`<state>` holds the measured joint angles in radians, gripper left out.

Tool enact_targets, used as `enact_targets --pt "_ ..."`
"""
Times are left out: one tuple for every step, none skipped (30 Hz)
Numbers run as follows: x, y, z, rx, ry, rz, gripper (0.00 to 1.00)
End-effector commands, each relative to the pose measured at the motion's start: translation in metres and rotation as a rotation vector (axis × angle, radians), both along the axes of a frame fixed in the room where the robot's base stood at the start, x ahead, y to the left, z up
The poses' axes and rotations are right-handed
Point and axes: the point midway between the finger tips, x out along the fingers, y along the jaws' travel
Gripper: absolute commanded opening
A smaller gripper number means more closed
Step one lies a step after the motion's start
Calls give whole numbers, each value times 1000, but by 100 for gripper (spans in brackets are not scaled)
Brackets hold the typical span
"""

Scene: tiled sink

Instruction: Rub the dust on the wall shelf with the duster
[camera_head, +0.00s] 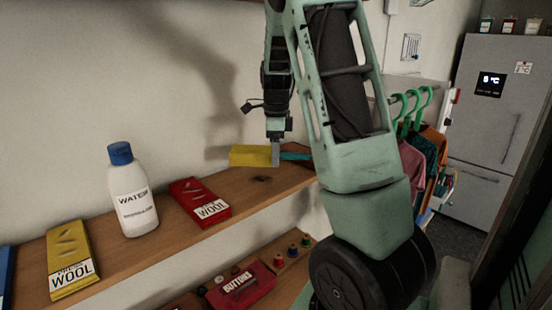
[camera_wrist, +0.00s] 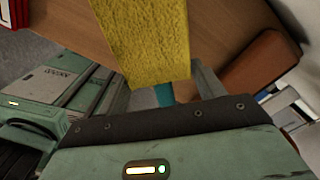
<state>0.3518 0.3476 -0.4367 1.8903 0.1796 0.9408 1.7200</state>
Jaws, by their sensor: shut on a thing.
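The duster has a yellow head (camera_head: 250,156) and a teal handle (camera_head: 296,156). My gripper (camera_head: 276,154) points down and is shut on the duster where head and handle meet. The head points left, low over the wooden wall shelf (camera_head: 150,255); I cannot tell whether it touches the wood. In the wrist view the yellow head (camera_wrist: 150,40) fills the top middle, and a bit of the teal handle (camera_wrist: 163,94) shows between the fingers (camera_wrist: 162,88). A small dark dust patch (camera_head: 262,179) lies on the shelf just in front of the head.
Below is a lower shelf with a red buttons box (camera_head: 240,285). Hanging clothes (camera_head: 425,160) and a fridge (camera_head: 490,120) are at right.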

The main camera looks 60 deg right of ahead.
Motion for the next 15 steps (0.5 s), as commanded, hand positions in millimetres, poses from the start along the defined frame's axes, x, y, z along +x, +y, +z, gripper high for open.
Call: enact_targets --pt "0 0 4 0 -1 0 50" --pt "0 0 6 1 -1 0 50" --pt "0 0 8 1 -1 0 50" --pt "0 0 9 1 -1 0 50" --pt "0 0 10 1 -1 0 50" --pt "0 0 11 0 0 0 50" --pt "0 0 11 0 0 0 50" --pt "0 0 11 0 0 0 50" --pt "0 0 11 0 0 0 50" --pt "0 0 11 0 0 0 50" --pt "0 0 11 0 0 0 50" --pt "0 0 11 0 0 0 50" --pt "0 0 11 0 0 0 50" --pt "0 0 11 0 0 0 50" --pt "0 0 12 0 0 0 50"
